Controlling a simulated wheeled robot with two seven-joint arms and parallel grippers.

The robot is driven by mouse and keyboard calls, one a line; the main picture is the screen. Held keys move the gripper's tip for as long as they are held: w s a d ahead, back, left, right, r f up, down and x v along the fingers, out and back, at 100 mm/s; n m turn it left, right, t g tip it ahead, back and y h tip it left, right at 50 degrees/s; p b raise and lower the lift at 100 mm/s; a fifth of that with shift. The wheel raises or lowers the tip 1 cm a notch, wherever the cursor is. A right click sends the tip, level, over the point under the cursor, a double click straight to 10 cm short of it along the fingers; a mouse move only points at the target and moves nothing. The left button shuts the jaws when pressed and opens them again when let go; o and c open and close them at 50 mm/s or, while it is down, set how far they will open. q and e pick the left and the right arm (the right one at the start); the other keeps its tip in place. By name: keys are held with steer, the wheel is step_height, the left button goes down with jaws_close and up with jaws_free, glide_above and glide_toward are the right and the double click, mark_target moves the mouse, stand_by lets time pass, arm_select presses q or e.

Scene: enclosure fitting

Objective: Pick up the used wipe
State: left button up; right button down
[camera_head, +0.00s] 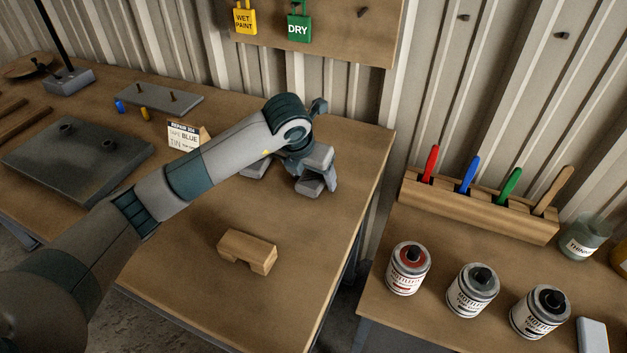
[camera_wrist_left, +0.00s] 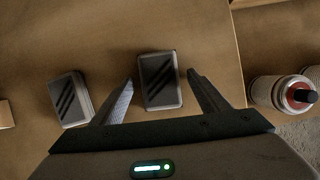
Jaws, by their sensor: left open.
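My left gripper (camera_head: 308,172) hangs low over the right part of the left table, pointing down. In the left wrist view its two fingers (camera_wrist_left: 163,96) are spread apart. A grey, flat block-shaped piece with dark stripes (camera_wrist_left: 158,80) lies between and ahead of the fingers, with gaps on both sides. A similar striped grey piece (camera_wrist_left: 68,98) lies to the left, outside the fingers; a grey piece also shows beside my arm in the head view (camera_head: 255,170). I cannot tell which of the two is the used wipe. My right gripper is out of view.
A notched wooden block (camera_head: 247,250) lies nearer on the left table. A card (camera_head: 185,137) and grey plate (camera_head: 80,160) are to the left. Beyond a gap, the right table holds several cans, including a red-topped one (camera_head: 408,268), and a wooden rack (camera_head: 480,207).

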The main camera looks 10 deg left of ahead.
arm_select(q)
steer(key=c, duration=1.1)
steer(key=shift+r, duration=0.1)
